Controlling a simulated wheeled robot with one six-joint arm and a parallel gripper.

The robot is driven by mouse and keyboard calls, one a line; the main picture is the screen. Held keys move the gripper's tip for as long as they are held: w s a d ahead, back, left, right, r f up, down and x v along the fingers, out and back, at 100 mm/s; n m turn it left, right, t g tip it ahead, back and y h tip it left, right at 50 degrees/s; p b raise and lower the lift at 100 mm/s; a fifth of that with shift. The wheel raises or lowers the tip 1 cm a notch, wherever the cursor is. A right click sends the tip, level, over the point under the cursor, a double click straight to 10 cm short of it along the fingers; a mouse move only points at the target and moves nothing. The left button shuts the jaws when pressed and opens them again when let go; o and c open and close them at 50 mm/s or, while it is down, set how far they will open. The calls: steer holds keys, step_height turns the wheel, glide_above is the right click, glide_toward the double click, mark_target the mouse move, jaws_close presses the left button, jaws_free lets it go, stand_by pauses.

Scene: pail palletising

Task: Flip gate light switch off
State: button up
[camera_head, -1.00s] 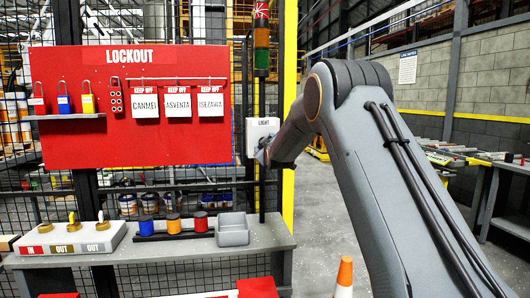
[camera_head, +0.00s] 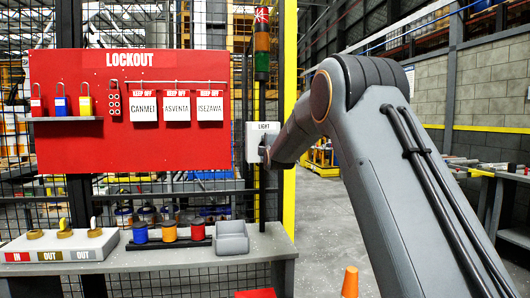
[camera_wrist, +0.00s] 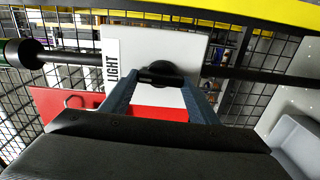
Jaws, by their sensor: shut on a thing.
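The gate light switch is a pale box labelled LIGHT (camera_head: 253,131) on the fence post, to the right of the red lockout board. In the wrist view the box (camera_wrist: 185,47) fills the upper middle, with its label on the left side. A black round switch knob (camera_wrist: 163,70) with a short lever sits on its face. My gripper (camera_wrist: 160,84) is shut on the switch lever, with a blue-grey finger on each side. In the head view my gripper (camera_head: 265,150) is at the box, and my wrist hides the knob.
The red lockout board (camera_head: 70,150) with padlocks and tags hangs to the left. A grey bench (camera_head: 190,255) below it holds spools, a grey tray (camera_head: 232,238) and an IN/OUT board (camera_head: 60,249). An orange cone (camera_head: 350,283) stands right of the bench. Floor beyond is open.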

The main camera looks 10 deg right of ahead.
steer(key=shift+n, duration=0.4)
steer(key=o, duration=1)
steer(key=shift+o, duration=0.2)
steer(key=s+b, duration=0.1)
steer(key=s, duration=0.6)
steer(key=shift+s+b, duration=0.3)
steer(key=shift+s, duration=0.1)
steer(key=shift+f, duration=0.1)
